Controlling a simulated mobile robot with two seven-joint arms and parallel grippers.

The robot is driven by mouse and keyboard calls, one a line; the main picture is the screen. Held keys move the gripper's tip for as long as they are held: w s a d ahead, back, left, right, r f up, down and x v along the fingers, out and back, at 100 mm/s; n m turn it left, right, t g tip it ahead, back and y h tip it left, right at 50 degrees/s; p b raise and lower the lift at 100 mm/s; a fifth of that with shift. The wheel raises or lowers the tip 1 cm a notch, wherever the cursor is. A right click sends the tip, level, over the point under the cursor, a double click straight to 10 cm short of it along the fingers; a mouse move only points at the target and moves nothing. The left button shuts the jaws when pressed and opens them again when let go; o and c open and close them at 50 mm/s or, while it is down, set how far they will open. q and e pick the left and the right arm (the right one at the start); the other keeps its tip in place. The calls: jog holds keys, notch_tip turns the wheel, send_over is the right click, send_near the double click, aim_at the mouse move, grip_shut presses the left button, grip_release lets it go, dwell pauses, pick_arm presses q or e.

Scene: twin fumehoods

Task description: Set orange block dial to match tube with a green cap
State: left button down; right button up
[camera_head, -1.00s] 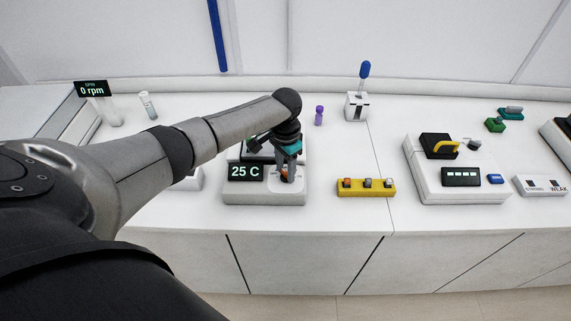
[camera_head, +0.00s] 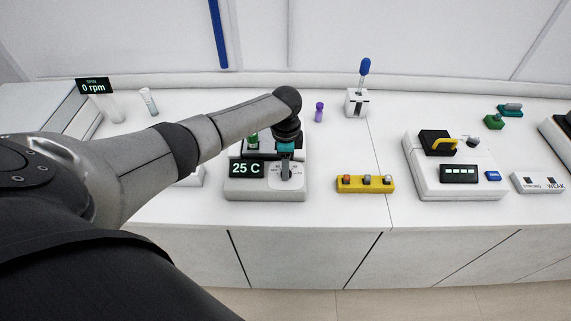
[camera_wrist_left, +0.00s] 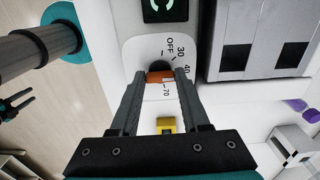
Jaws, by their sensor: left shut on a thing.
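My left gripper (camera_head: 286,176) is shut on the orange dial (camera_wrist_left: 158,77) on the front of a white block heater (camera_head: 262,193). In the left wrist view the fingers (camera_wrist_left: 165,74) hold the dial from both sides. Its scale shows OFF, 30, 40 and 70; the fingers cover part of it, and I cannot tell the exact setting. The heater's display (camera_head: 246,169) reads 25 C. A green cap (camera_head: 252,141) shows behind the display, partly hidden by my arm; any label on its tube is unreadable.
A yellow rack (camera_head: 366,184) with several small blocks lies right of the heater. A purple-capped tube (camera_head: 319,112) and a blue-handled device (camera_head: 357,103) stand behind. A white instrument (camera_head: 455,176) stands farther right. Bare counter separates them.

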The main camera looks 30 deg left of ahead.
dwell(0.4)
pick_arm(q)
jog(key=shift+c, duration=1.9)
grip_release()
notch_tip(320, 180, up, 15)
jog(key=shift+r, duration=0.15)
jog(key=shift+d, duration=0.1)
